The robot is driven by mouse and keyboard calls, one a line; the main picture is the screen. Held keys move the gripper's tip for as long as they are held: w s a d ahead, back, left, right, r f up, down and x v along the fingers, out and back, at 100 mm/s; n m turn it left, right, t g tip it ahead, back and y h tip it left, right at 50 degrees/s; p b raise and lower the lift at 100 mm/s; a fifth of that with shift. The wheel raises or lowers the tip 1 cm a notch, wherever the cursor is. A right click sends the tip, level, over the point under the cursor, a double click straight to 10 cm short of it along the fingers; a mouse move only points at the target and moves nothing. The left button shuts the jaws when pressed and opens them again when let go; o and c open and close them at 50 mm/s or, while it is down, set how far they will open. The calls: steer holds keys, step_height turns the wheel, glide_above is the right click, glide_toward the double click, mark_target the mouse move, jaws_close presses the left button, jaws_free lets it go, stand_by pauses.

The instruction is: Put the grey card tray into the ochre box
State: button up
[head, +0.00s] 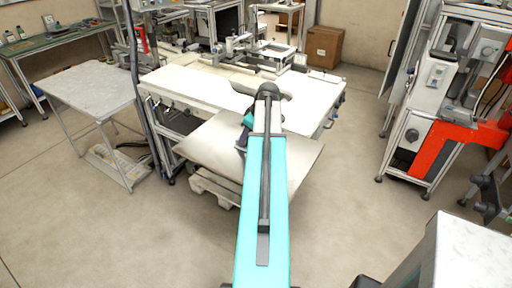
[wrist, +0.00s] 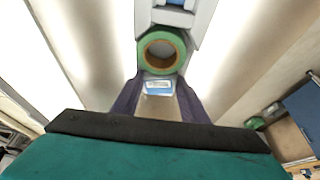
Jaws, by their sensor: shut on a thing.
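In the wrist view, a light grey tray (wrist: 203,22) reaches from the top edge towards my gripper (wrist: 161,82). A green tape reel (wrist: 145,65) with a brown core lies at its near part, and something blue (wrist: 178,4) shows further up. The dark purple fingers are shut on the tray's near end, on either side of a blue-and-white label (wrist: 158,86). In the head view, my arm hides the tray and most of the gripper, above the pale board by the white bench. I cannot make out an ochre box for certain.
A pale board (head: 205,140) lies on a pallet (head: 215,187) before the white bench (head: 190,88). A grey table (head: 90,88) stands left and an orange-and-white machine (head: 430,140) right. A brown carton (head: 324,47) stands at the back. Floor at front left is clear.

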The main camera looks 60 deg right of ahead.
steer(key=shift+r, duration=0.2)
steer(key=shift+r+b, duration=1)
steer(key=shift+r, duration=0.55)
steer(key=shift+s+a, duration=0.3)
steer(key=shift+a, duration=0.15)
steer(key=s+a+b, duration=0.1)
steer(key=s+a, duration=0.2)
steer(key=s+a+b, duration=0.2)
steer(key=a, duration=0.2)
steer(key=s+a+r+b, duration=0.1)
steer(key=s+a, duration=0.2)
steer(key=a, duration=0.1)
steer(key=shift+s+a+r+b, duration=0.1)
steer(key=shift+s+b, duration=0.25)
steer(key=shift+s+a+r, duration=0.15)
steer(key=shift+s+a, duration=0.1)
steer(key=shift+a, duration=0.05)
steer(key=shift+w+a, duration=0.1)
steer(key=shift+w, duration=0.05)
